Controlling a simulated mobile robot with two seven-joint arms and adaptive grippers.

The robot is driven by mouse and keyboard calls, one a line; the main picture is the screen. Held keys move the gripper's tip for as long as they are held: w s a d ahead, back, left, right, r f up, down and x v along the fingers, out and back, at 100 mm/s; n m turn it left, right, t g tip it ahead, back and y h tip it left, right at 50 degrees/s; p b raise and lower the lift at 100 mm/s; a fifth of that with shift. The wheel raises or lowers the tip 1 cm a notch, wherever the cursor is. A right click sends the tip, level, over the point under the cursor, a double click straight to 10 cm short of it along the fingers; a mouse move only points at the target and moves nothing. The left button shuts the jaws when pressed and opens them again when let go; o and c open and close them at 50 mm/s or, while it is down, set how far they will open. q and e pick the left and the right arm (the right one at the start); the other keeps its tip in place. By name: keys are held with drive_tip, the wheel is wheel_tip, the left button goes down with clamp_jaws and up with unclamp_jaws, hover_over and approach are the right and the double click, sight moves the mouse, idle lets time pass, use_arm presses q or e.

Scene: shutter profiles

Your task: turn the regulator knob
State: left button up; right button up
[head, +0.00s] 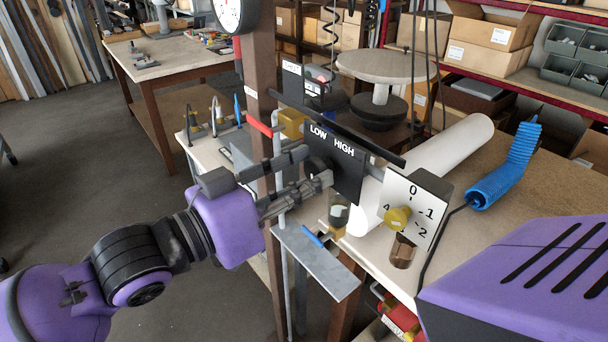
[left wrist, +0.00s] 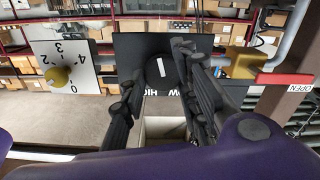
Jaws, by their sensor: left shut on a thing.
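A black panel (head: 345,177) marked LOW and HIGH stands at the middle of the head view. Its black round knob (head: 316,165) is partly hidden by my left gripper (head: 318,168). The gripper is shut on this black knob, one finger on each side. In the left wrist view the knob (left wrist: 160,70) shows a white pointer line, slightly tilted, between the fingers. To the right of the panel, a white dial plate (head: 413,205) with numbers carries a yellow knob (head: 397,220); no gripper touches it. My right gripper is not in view.
A red lever (head: 262,127) and a yellow block (head: 292,124) are close behind my left gripper. A grey plate (head: 315,262) with a blue-handled item lies below it. A white tube (head: 440,165) and a blue coiled hose (head: 507,168) lie on the bench.

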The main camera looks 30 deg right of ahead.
use_arm(q)
drive_tip(key=shift+s+d+r+m, duration=0.1)
drive_tip(key=shift+s+r+m, duration=0.05)
drive_tip(key=shift+m, duration=0.5)
drive_tip(key=shift+s+r+m, duration=0.1)
drive_tip(key=shift+s+m, duration=0.05)
drive_tip(key=shift+m, duration=0.5)
drive_tip(key=shift+f, duration=0.15)
drive_tip(key=o, duration=1)
drive_tip(key=shift+s, duration=0.15)
drive_tip(key=shift+c, duration=0.2)
drive_tip(key=a, duration=1.2)
drive_tip(key=shift+s, duration=0.3)
drive_tip(key=shift+f, duration=0.1)
